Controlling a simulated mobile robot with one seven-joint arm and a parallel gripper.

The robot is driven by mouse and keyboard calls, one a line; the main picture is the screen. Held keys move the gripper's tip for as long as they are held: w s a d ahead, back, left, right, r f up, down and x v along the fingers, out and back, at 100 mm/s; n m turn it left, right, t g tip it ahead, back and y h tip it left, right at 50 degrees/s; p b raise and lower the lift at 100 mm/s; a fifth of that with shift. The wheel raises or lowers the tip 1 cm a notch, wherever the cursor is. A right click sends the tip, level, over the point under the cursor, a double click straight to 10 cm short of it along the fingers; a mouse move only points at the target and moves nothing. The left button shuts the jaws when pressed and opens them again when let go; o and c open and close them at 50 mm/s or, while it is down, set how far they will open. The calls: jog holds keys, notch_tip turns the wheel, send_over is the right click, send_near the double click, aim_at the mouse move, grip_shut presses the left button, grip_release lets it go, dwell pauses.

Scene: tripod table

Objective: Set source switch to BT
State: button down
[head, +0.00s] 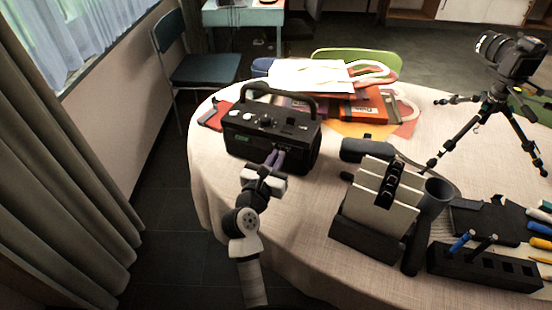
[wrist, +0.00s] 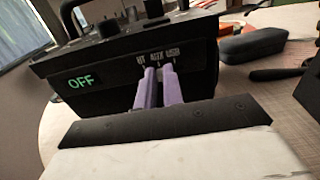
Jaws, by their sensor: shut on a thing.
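A black speaker box (head: 268,130) with a carry handle and knobs on top stands at the left part of the table. In the wrist view its front panel (wrist: 100,99) shows a green display (wrist: 84,81) reading OFF. White labels BT, AUX and USB (wrist: 158,57) run left to right on that panel. My gripper (head: 277,157) is at the front of the box. Its two purple fingers (wrist: 158,80) are close together just below the labels, around AUX, shut on the source switch. The fingers hide the switch, so its position cannot be told.
The round table (head: 300,215) has a light cloth. A grey case (head: 366,149) and a card holder (head: 378,205) stand to the right. A camera on a tripod (head: 490,105) is at the far right. A pen stand (head: 480,270) is at the front right. Books and a bag lie behind the box.

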jog(key=shift+w+a+p, duration=0.2)
jog(key=shift+w+a, duration=0.05)
jog(key=shift+a, duration=0.35)
jog(key=shift+w+a+p, duration=0.15)
jog(key=shift+w+a, duration=0.05)
jog(key=shift+a, duration=0.35)
jog(key=c, duration=1.5)
grip_release()
jog(key=shift+s, duration=0.1)
